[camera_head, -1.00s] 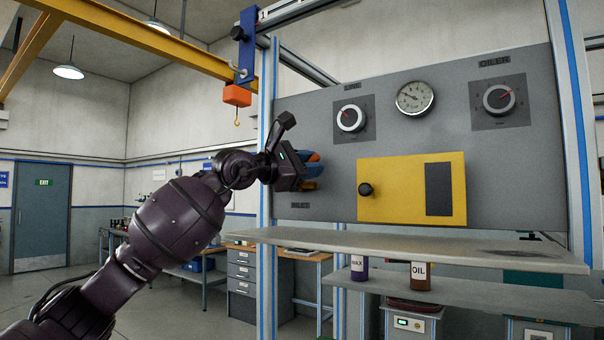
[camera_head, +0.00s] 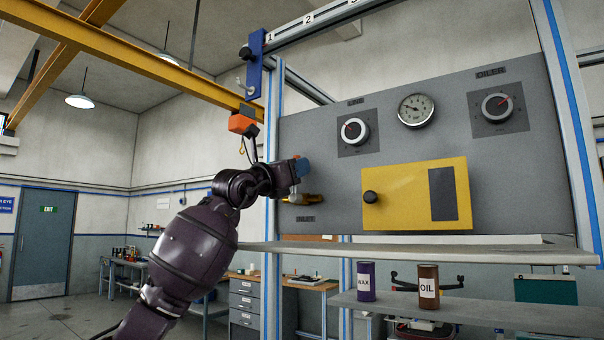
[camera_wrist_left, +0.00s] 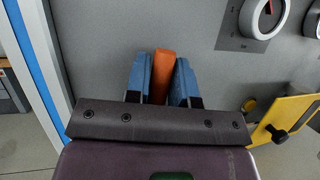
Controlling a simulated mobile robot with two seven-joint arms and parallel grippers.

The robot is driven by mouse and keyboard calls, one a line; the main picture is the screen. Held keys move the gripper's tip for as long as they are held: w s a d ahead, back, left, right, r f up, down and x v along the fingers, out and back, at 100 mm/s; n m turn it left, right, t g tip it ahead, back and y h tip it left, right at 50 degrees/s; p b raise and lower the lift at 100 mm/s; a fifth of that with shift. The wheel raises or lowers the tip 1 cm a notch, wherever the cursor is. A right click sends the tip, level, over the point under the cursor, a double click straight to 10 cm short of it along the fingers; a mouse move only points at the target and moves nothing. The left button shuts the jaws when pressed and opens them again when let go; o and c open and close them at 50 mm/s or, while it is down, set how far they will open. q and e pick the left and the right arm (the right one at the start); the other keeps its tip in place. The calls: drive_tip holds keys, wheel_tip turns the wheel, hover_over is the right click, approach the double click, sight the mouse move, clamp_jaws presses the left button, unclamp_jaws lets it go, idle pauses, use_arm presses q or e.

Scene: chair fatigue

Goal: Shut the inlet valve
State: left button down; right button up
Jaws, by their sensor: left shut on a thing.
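The inlet valve (camera_head: 302,199) is a brass fitting on the grey panel at its lower left, above the INLET label. Its orange lever (camera_wrist_left: 164,72) shows in the left wrist view between my two blue fingers. My left gripper (camera_head: 302,167) is shut on this lever, just above the brass body; it also shows in the left wrist view (camera_wrist_left: 163,80). The lever's far end and its joint to the valve are mostly hidden by my gripper. My right gripper is not in view.
The panel carries a LINE dial (camera_head: 354,131), a round gauge (camera_head: 416,110), an OILER dial (camera_head: 496,107) and a yellow door (camera_head: 405,212) with a black knob. A shelf (camera_head: 420,255) runs below. WAX (camera_head: 366,281) and OIL (camera_head: 428,287) containers stand lower down.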

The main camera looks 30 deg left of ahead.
use_arm(q)
drive_tip(key=shift+a+f+n, duration=0.1)
drive_tip(key=shift+a+n, duration=0.1)
drive_tip(key=shift+n, duration=0.5)
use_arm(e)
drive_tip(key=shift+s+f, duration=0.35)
use_arm(q)
drive_tip(key=shift+y, duration=0.4)
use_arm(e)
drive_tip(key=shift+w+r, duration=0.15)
use_arm(q)
drive_tip(key=c, duration=1)
unclamp_jaws()
drive_tip(key=shift+a, duration=0.1)
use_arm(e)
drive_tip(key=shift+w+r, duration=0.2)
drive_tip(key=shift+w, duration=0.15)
